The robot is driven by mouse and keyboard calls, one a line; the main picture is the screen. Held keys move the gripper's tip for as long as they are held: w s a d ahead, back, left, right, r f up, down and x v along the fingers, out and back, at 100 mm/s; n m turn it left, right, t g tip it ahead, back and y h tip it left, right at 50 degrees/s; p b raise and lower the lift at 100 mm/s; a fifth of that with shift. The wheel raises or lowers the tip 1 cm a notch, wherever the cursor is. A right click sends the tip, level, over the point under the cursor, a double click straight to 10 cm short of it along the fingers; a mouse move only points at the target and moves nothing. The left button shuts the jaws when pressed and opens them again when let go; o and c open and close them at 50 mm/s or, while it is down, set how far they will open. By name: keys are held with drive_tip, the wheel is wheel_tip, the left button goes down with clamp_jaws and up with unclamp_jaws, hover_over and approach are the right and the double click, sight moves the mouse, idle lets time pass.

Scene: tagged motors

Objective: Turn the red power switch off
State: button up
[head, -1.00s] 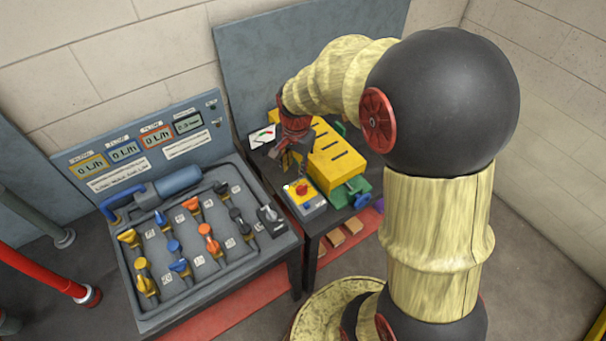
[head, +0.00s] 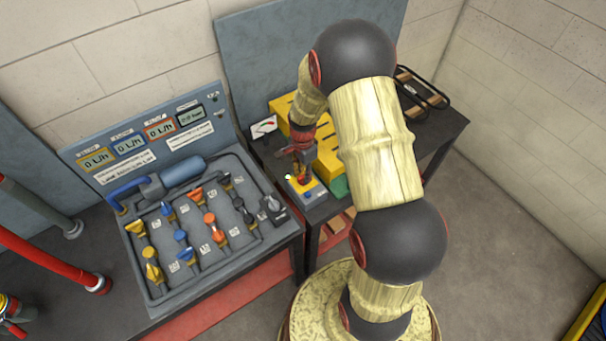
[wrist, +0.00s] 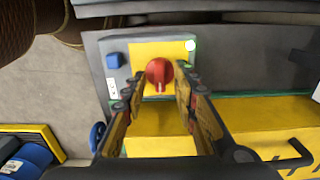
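The red power switch (wrist: 159,73) is a round knob with a pale pointer mark, on the yellow face of a small grey control box (head: 313,199). In the wrist view the knob lies between the tips of my gripper (wrist: 154,88), whose fingers are apart on either side of it. I cannot tell if either finger touches it. In the head view my gripper (head: 303,176) is right over the box and largely hides the knob. A lit green-white lamp (wrist: 190,45) and a blue button (wrist: 114,61) are on the same box.
A yellow machine (head: 327,157) stands right behind the box on the dark table. To the left is a grey valve panel (head: 268,271) with several coloured valves and displays. A small gauge card (head: 264,126) stands behind.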

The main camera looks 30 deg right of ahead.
drive_tip(key=shift+f, duration=0.25)
drive_tip(key=shift+c, duration=0.5)
clamp_jaws()
